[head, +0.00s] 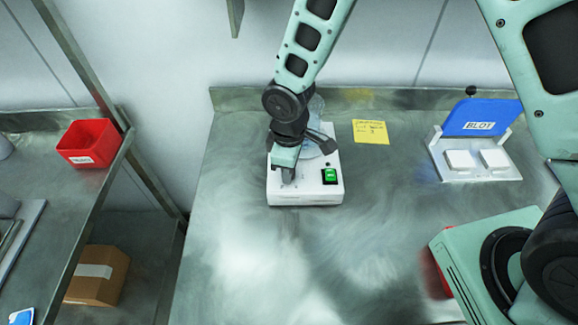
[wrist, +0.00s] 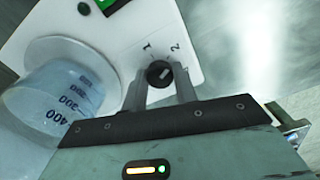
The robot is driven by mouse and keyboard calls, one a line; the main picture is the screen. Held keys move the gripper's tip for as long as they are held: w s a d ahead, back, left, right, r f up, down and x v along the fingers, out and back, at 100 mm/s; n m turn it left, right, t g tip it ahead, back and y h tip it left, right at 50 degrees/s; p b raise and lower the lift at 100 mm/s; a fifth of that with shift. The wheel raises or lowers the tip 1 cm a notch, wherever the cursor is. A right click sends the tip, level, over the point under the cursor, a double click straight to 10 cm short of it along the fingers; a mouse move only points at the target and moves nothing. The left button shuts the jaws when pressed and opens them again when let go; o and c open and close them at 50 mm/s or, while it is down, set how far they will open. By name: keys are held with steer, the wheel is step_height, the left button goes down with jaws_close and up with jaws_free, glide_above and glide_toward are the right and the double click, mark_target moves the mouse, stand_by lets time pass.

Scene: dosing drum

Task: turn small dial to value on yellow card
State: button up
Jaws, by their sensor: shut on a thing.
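A white device (head: 310,196) stands on the steel bench in the head view. It carries a green rocker switch (head: 329,176) and a small dark dial. In the wrist view the small dial (wrist: 158,72) sits on the white face (wrist: 197,25) of the device, with the printed numbers 1 and 2 beside it. My gripper (wrist: 160,84) is shut on the small dial, a finger on either side. In the head view my gripper (head: 285,172) is at the device's front left and hides the dial. A yellow card (head: 371,132) lies behind the device to the right; its handwriting is too small to read surely.
A clear beaker (wrist: 55,105) with blue graduations stands on the device close beside my gripper. A blue BLOT board (head: 481,117) with two white pads (head: 461,160) is at the right. A red bin (head: 88,142) is on the left shelf.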

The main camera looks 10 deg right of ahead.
steer(key=o, duration=1)
steer(key=shift+c, duration=0.2)
step_height(320, 180, up, 17)
steer(key=b, duration=0.2)
steer(key=shift+r, duration=0.2)
steer(key=s+d+m, duration=0.2)
steer(key=s, duration=0.7)
steer(key=s+d+r+m, duration=0.1)
steer(key=s+d+m, duration=0.2)
steer(key=s, duration=0.6)
steer(key=shift+s+y, duration=0.15)
steer(key=shift+y, duration=0.15)
